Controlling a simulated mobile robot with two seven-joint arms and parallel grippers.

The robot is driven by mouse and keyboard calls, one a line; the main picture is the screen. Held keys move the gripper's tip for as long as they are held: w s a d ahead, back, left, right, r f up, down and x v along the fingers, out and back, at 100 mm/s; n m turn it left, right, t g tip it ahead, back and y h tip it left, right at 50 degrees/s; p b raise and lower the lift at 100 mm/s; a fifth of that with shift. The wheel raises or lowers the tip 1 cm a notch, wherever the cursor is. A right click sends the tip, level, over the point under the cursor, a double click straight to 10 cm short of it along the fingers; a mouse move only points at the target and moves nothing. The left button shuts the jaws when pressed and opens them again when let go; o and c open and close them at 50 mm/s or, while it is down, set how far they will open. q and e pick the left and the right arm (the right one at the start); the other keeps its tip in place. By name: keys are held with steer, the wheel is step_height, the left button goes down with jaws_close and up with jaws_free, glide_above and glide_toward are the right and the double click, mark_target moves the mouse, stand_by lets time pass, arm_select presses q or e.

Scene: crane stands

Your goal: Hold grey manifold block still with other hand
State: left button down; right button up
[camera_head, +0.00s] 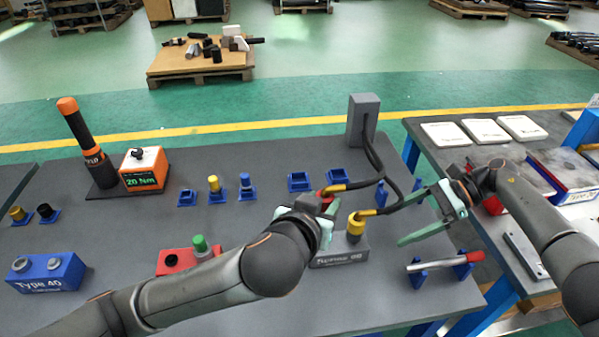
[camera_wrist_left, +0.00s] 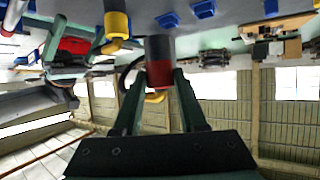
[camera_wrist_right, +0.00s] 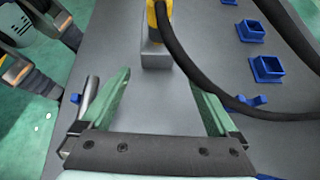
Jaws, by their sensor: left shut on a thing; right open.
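The grey manifold block (camera_head: 340,256) sits on the dark table in front of my left gripper; part of it is hidden by that arm. A yellow hose coupling (camera_head: 355,226) stands on its right part. My left gripper (camera_head: 325,208) is shut on a red-and-grey hose coupling (camera_wrist_left: 160,70), held beside the yellow one. My right gripper (camera_head: 422,217) is open and empty, to the right of the block and apart from it. In the right wrist view the block (camera_wrist_right: 156,56) lies ahead, beyond the open fingers.
Two dark hoses (camera_head: 374,158) run from a grey post (camera_head: 362,120). A red-handled bar (camera_head: 445,262) rests on blue supports at the front right. A red block with a green cap (camera_head: 200,246) and a blue block (camera_head: 45,275) stand left. Empty blue holders (camera_head: 300,181) stand behind.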

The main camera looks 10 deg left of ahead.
mark_target(366, 240)
steer(key=shift+s+a+f+n+h, duration=0.1)
steer(key=shift+s+a+n+h, duration=0.1)
steer(key=shift+n+h, duration=0.15)
steer(key=shift+a+f, duration=0.2)
steer(key=shift+a, duration=0.05)
steer(key=shift+x, duration=4.05)
steer(key=shift+s+r, duration=0.1)
steer(key=shift+r, duration=0.05)
jaws_close()
